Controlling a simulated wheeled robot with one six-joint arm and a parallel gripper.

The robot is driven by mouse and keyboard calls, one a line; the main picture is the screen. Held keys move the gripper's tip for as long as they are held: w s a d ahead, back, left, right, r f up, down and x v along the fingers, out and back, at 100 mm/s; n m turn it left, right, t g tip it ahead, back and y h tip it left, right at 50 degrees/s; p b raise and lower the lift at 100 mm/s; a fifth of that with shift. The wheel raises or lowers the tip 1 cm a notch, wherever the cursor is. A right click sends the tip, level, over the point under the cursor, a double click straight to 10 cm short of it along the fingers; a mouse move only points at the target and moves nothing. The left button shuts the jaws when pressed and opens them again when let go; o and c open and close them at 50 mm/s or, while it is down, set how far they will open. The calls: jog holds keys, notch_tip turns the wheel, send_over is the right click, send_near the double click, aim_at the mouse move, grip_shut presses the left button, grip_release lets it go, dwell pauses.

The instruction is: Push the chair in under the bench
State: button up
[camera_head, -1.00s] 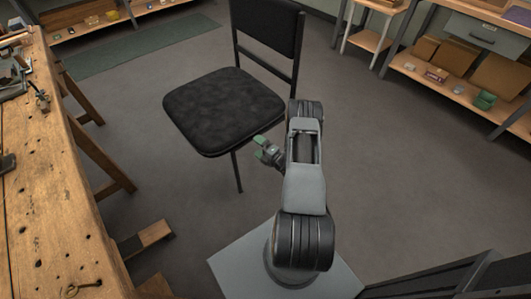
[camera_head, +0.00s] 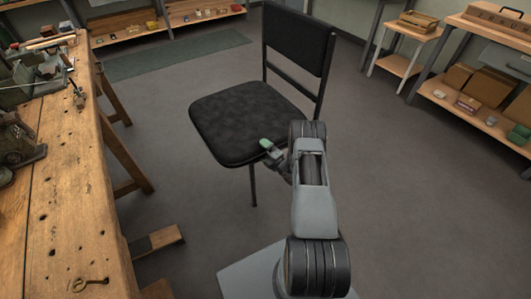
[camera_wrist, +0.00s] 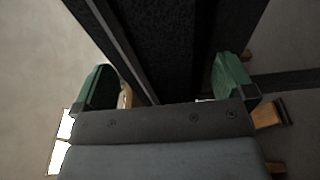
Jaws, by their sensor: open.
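The black chair (camera_head: 246,122) stands upright on the floor, to the right of the wooden bench (camera_head: 72,212). Its backrest (camera_head: 298,38) is at the far right of the seat, and open floor lies between seat and bench. My gripper (camera_head: 269,147) is at the near right edge of the seat, apparently close to it; contact cannot be told. In the wrist view its green fingertips (camera_wrist: 165,82) are wide apart, with dark chair parts (camera_wrist: 165,40) showing between and beyond them. My arm hides part of the seat's right side and chair legs.
Bench legs and a low foot (camera_head: 157,243) stick out toward the chair's side. Shelves (camera_head: 480,120) stand at the right and back. A green mat (camera_head: 175,54) lies behind the chair; the grey floor around is clear.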

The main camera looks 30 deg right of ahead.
jog(key=c, duration=1.8)
jog(key=shift+o, duration=0.2)
jog(key=shift+a, duration=0.1)
